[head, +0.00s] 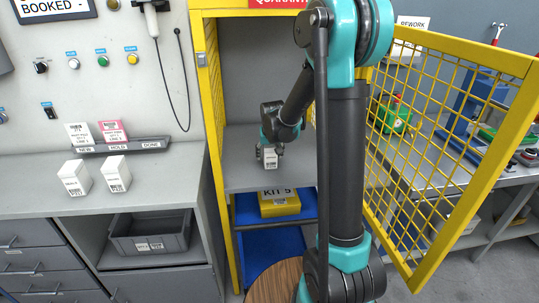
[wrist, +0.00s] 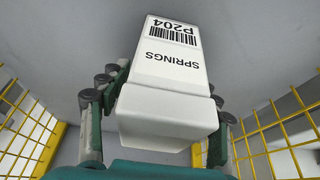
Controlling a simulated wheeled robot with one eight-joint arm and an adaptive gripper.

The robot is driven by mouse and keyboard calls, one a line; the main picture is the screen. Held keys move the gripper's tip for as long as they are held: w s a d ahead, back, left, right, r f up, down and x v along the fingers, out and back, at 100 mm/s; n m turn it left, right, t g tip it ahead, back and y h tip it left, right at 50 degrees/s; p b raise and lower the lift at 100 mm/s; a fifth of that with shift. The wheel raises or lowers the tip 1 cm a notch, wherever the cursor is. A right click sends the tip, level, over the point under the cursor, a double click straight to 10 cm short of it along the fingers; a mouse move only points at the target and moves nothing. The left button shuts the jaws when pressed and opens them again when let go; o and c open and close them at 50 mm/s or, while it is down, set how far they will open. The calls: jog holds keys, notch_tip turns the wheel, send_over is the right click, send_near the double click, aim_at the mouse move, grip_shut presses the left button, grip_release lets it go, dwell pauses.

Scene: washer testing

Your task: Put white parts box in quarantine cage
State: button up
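A white parts box (head: 270,160) is inside the yellow-framed quarantine cage (head: 211,110), at the shelf (head: 242,178). In the wrist view the white box (wrist: 170,75) shows a "SPRINGS P204" label and a barcode. My gripper (head: 271,149) reaches into the cage, with its fingers on both sides of the box. The fingers appear shut on it; the right finger is partly hidden behind the box. I cannot tell whether the box's base touches the shelf. The cage's mesh door (head: 452,130) stands open at the right.
Two more white boxes (head: 74,178) (head: 116,174) stand on the left counter (head: 160,180), before a label rack (head: 121,145). A yellow KIT 5 box (head: 279,203) sits below the cage shelf. A grey bin (head: 150,233) is under the counter. Shelf room around my gripper looks clear.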

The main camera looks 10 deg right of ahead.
aim_at(271, 147)
jog(key=shift+r, duration=0.1)
jog(key=v, duration=1.2)
jog(key=shift+s, duration=0.1)
jog(key=s+d+f, duration=0.2)
jog(key=s+f, duration=0.2)
jog(key=s, duration=0.4)
jog(key=s+d+f, duration=0.3)
jog(key=s+f, duration=0.1)
jog(key=s, duration=0.5)
jog(key=s+d+f, duration=0.2)
jog(key=s+f, duration=0.2)
jog(key=s, duration=0.4)
jog(key=shift+s+d+f, duration=0.15)
jog(key=shift+s+f, duration=0.25)
jog(key=shift+c, duration=0.6)
